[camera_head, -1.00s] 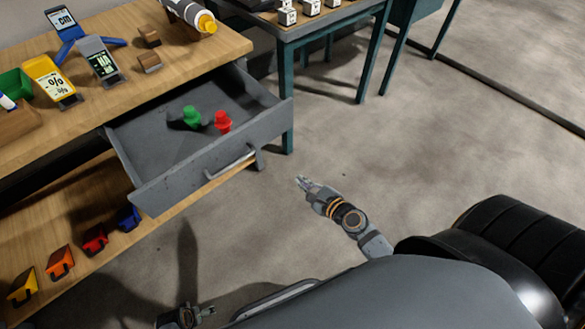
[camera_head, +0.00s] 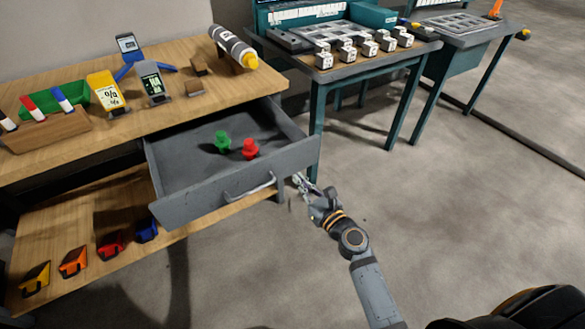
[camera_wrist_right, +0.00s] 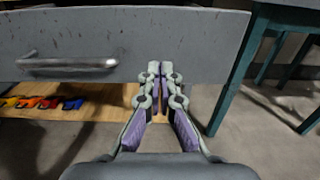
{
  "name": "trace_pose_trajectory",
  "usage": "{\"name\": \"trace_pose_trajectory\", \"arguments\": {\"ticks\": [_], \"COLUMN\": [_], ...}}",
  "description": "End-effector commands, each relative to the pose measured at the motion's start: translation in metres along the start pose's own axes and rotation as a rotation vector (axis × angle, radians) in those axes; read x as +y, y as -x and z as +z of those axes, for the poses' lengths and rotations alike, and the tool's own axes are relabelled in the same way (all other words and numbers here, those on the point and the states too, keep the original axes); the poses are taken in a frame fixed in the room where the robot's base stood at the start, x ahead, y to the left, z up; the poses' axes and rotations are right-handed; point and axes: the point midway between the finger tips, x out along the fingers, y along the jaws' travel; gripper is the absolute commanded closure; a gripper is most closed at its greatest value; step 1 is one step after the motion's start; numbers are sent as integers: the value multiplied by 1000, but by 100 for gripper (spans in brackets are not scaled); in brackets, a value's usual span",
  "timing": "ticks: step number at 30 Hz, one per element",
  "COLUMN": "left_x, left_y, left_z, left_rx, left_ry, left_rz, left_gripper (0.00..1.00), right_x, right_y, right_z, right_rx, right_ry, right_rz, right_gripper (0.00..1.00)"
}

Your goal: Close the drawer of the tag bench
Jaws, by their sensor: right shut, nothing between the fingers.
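The grey drawer (camera_head: 245,182) of the wooden tag bench (camera_head: 60,140) is pulled out. A green piece (camera_head: 223,143) and a red piece (camera_head: 250,150) lie inside it. Its bar handle (camera_head: 250,187) is on the front panel and also shows in the right wrist view (camera_wrist_right: 68,64). My right gripper (camera_head: 298,180) is shut and empty at the right part of the drawer front, to the right of the handle. In the right wrist view its fingertips (camera_wrist_right: 160,68) are right in front of the panel's lower part; whether they touch it I cannot tell. My left gripper is out of view.
A teal-legged table (camera_head: 345,60) with small white blocks stands right of the drawer. Coloured bins (camera_head: 72,262) sit on the lower shelf. The floor at right is clear.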

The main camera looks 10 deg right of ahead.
Motion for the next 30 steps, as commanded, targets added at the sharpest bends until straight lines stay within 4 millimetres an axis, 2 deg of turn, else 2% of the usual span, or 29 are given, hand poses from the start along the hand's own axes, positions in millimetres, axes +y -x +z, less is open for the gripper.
{"name": "trace_pose_trajectory", "arguments": {"ticks": [3, 9, 24, 30], "left_x": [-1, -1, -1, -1], "left_y": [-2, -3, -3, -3], "left_z": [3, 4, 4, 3], "left_rx": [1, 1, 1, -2], "left_ry": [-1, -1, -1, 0], "left_rz": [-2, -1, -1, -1], "left_gripper": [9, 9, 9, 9], "right_x": [0, 0, 0, -5], "right_y": [-23, -45, -50, -69], "right_z": [1, 0, -1, 0], "right_rx": [-2, 0, 0, -2], "right_ry": [-1, 1, 1, 2], "right_rz": [0, 0, 0, 0], "right_gripper": [100, 100, 100, 100]}}
